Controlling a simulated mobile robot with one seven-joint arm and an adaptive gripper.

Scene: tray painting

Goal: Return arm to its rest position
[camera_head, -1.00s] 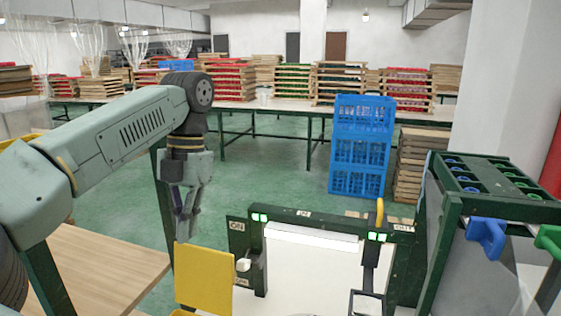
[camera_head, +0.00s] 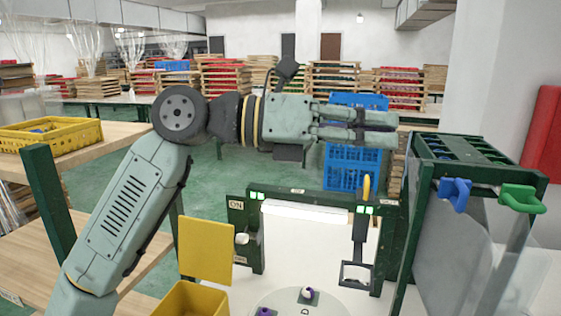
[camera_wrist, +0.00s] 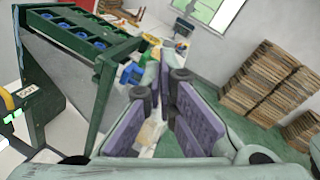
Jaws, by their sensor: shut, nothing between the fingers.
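My arm shows at the left of the head view, bent at the elbow, with its forearm level across the middle. My gripper (camera_head: 392,131) points to the right, high above the work frame, with its fingers together and nothing held. The gripper also shows in the wrist view (camera_wrist: 172,85), its purple finger pads angled toward the far end. It touches nothing that I can see.
Below stands a green frame (camera_head: 240,216) with lit green lamps over a white surface. A green rack (camera_head: 424,205) with blue and green handles stands at the right. Blue crates (camera_head: 352,170) are behind the gripper. A yellow crate (camera_head: 60,138) sits on a left shelf.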

